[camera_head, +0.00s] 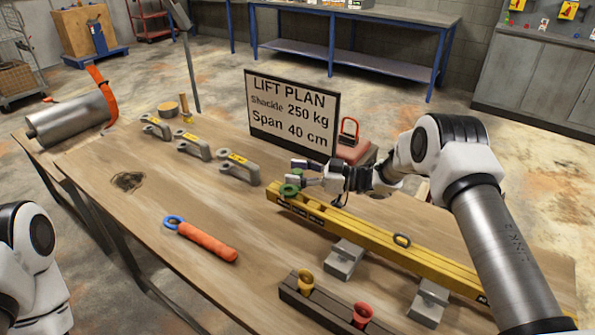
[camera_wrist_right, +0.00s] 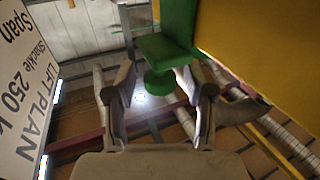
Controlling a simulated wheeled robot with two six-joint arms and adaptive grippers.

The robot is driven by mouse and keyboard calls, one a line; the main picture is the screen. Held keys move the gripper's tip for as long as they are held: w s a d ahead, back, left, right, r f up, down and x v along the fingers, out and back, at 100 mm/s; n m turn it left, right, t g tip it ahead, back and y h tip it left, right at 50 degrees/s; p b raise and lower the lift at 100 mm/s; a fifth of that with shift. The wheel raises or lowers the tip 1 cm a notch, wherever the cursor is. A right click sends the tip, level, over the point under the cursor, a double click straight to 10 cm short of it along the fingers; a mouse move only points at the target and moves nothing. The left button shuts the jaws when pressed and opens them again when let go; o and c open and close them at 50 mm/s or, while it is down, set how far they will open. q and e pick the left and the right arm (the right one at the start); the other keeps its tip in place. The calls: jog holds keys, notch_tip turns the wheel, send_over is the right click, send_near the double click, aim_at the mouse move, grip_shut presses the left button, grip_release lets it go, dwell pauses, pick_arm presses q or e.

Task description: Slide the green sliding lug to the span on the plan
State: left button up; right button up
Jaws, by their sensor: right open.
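The lift plan board (camera_head: 290,112) stands on the table and reads Shackle 250 kg and Span 40 cm; it also shows sideways in the right wrist view (camera_wrist_right: 22,90). The yellow beam (camera_head: 365,236) rests on grey blocks. The green sliding lug (camera_head: 289,190) sits at the beam's far left end. In the right wrist view the lug (camera_wrist_right: 165,48) has a round knob below it. My right gripper (camera_head: 296,172) is open at the lug, with its fingers on either side of the knob and gaps showing. My left gripper is out of view.
Several grey shackles (camera_head: 194,149) with yellow labels lie at the back left. An orange-handled tool with a blue ring (camera_head: 207,241) lies mid-table. A dark holder (camera_head: 325,309) with yellow and red pieces is at the front. A grey cylinder (camera_head: 72,121) lies far left. The left-middle tabletop is mostly clear.

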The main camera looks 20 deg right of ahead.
grip_shut()
jog(key=s+d+p, duration=0.1)
jog(key=s, duration=0.1)
jog(key=s+d, duration=0.2)
jog(key=shift+p, duration=0.35)
grip_release()
jog(key=shift+d, duration=0.1)
jog(key=v, duration=1.2)
